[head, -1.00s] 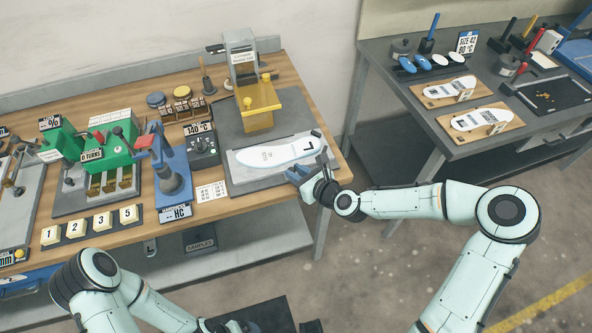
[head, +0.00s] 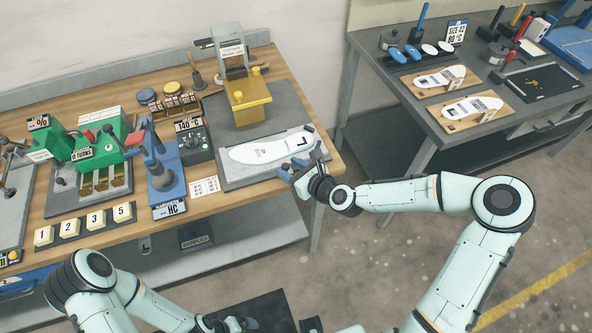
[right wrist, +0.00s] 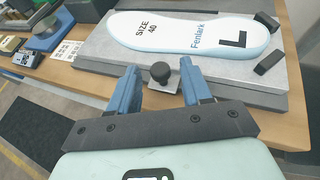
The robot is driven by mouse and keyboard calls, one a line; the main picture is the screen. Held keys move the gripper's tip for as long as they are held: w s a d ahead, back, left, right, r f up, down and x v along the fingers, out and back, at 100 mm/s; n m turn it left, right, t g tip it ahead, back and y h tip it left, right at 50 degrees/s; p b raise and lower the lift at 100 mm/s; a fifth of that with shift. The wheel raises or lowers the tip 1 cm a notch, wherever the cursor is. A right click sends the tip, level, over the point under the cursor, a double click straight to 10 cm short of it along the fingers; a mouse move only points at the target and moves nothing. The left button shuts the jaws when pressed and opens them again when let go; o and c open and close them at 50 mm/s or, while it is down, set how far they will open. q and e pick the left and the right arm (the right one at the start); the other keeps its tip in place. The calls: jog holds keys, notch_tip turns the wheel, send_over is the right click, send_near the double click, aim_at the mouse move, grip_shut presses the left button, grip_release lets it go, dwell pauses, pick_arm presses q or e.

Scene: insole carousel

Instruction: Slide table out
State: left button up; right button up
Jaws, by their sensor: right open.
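The slide table (head: 232,181) is a grey plate at the wooden bench's right front. It bears a white insole (head: 268,149) marked size 40, Fenlark and L. In the right wrist view the plate (right wrist: 95,52) has a black round knob (right wrist: 160,72) on a small bracket at its front edge. My right gripper (right wrist: 159,78) is open, one blue finger on either side of the knob, with gaps visible. It also shows at the plate's front right corner in the head view (head: 291,170). My left gripper (head: 238,324) is low at the bottom edge, its jaws unclear.
A press with a yellow block (head: 249,106) stands behind the slide table. A temperature box (head: 194,142) and a blue hardness tester (head: 164,183) stand left of it. A dark second table (head: 400,115) with insoles on boards is at right. Floor in front is open.

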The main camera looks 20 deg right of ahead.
pick_arm(q)
jog(key=shift+s+f+b, duration=0.3)
jog(key=shift+f+b, duration=0.05)
jog(key=shift+f, duration=0.1)
pick_arm(e)
jog(key=v, duration=1.3)
jog(key=shift+s+d, duration=0.15)
jog(key=shift+s, duration=0.05)
jog(key=s+a+f+n+g+y, duration=0.1)
jog(key=s+a+f+n+g, duration=0.2)
jog(key=f, duration=0.4)
jog(key=s+a+f+n+g, duration=0.2)
jog(key=a+f+n, duration=0.2)
jog(key=f+n, duration=0.25)
jog(key=s+a+f+n+g+y, duration=0.1)
jog(key=s+a+f+n+g, duration=0.2)
jog(key=f, duration=0.5)
jog(key=s+d+f+n+g+h, duration=0.2)
jog(key=s+f+n+g, duration=0.3)
jog(key=s+f+n, duration=0.8)
jog(key=shift+s+d+f+n+h, duration=0.4)
jog(key=shift+f+n+h, duration=0.25)
jog(key=shift+n+h, duration=0.25)
